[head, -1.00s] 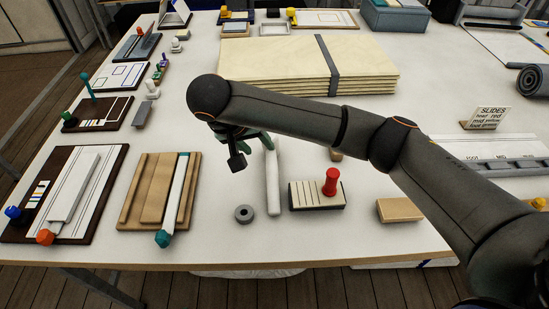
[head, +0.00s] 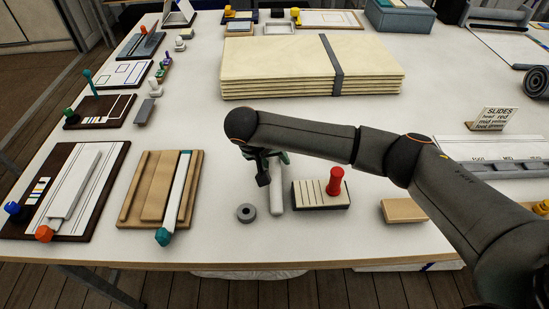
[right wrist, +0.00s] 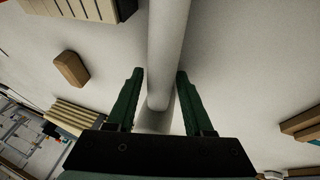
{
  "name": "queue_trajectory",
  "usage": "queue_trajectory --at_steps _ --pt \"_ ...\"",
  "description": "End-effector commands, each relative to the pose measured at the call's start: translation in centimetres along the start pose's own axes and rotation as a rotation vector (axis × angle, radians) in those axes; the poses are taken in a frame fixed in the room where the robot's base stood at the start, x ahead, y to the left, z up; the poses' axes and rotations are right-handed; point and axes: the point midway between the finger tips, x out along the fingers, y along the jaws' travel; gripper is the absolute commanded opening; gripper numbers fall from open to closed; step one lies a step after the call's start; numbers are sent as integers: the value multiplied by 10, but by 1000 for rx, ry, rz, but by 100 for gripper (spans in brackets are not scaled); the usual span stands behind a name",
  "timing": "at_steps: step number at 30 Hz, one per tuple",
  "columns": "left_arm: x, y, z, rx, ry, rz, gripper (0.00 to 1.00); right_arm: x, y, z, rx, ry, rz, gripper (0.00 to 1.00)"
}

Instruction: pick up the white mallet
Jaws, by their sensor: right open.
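A smooth white rod-shaped thing, seemingly the white mallet (head: 276,198), lies on the table between the grey ring and the striped block. My right gripper (head: 266,168) is over its far part, with the wrist hiding that end in the head view. In the right wrist view the mallet (right wrist: 167,45) runs from the top edge down between the two green fingers of my gripper (right wrist: 160,73). The fingers are open, one on each side, with gaps showing. I cannot tell their exact height over the table. My left gripper is not in view.
A grey ring (head: 246,212) lies close left of the mallet. A striped block (head: 305,197) with a red-knobbed piece (head: 335,181) stands close right. A wooden tray (head: 140,200) is farther left, a wooden block (head: 403,210) farther right. A stack of cream panels (head: 280,65) lies behind.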

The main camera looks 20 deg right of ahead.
Motion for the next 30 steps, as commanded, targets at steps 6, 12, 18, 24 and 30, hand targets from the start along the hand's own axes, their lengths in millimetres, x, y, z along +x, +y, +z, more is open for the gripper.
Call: queue_trajectory --at_steps 6,12,18,24,30 --pt "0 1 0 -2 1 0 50 0 0 0 0 0 1 37" --pt "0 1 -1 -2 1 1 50 0 0 0 0 0 1 15" --pt "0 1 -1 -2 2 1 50 0 0 0 0 0 1 0" --pt "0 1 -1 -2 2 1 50 0 0 0 0 0 1 0" --pt "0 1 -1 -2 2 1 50 -1 0 -1 1 2 0 0"
